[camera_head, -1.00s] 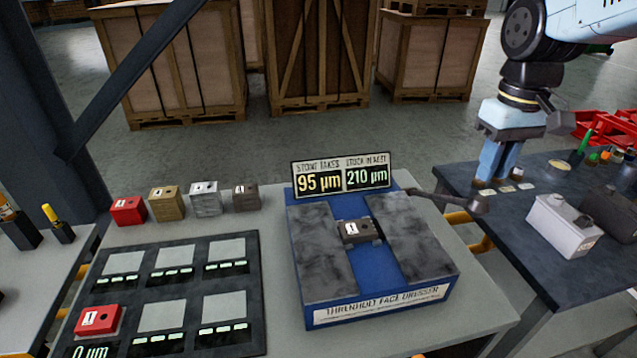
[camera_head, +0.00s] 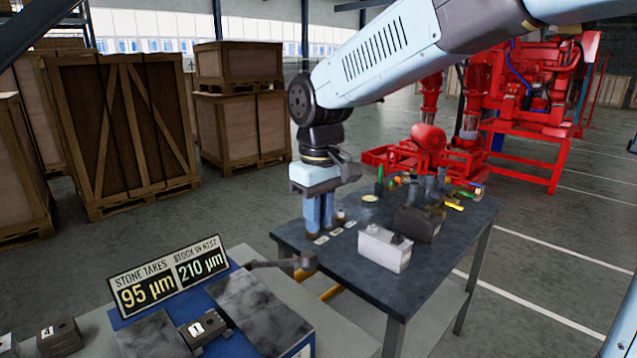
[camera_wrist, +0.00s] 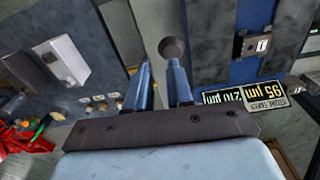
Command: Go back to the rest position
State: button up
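My gripper (camera_head: 320,228) hangs fingers-down over the near left part of the dark table, right of the face dresser. In the wrist view its two blue fingers (camera_wrist: 161,75) stand apart with a gap and nothing between them. The blue dresser (camera_head: 268,338) has dark stone faces, and a small dark block marked 1 (camera_head: 200,328) sits between them. The block also shows in the wrist view (camera_wrist: 255,44). The dresser's sign (camera_head: 170,278) reads 95 µm and 210 µm. Its lever with a round knob (camera_head: 305,262) reaches toward the dark table, close to my gripper.
The dark table (camera_head: 345,290) carries a white box (camera_head: 384,249), a dark box (camera_head: 418,222), small tags and several coloured small items. A dark block marked 4 (camera_head: 60,336) sits at lower left. Crates and a red pumpset (camera_head: 530,90) stand behind. Floor at right is clear.

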jog(key=s+d+r+m+t, duration=0.1)
jog(key=s+d+r+m, duration=0.1)
jog(key=d, duration=0.7)
jog(key=s+d+r+m+t, duration=0.1)
jog(key=d+r+m+t, duration=0.15)
jog(key=d, duration=0.55)
jog(key=s+d+f+m+t, duration=0.2)
jog(key=s+d+m, duration=0.3)
jog(key=s+d, duration=0.3)
jog(key=d, duration=0.3)
jog(key=shift+c, duration=0.4)
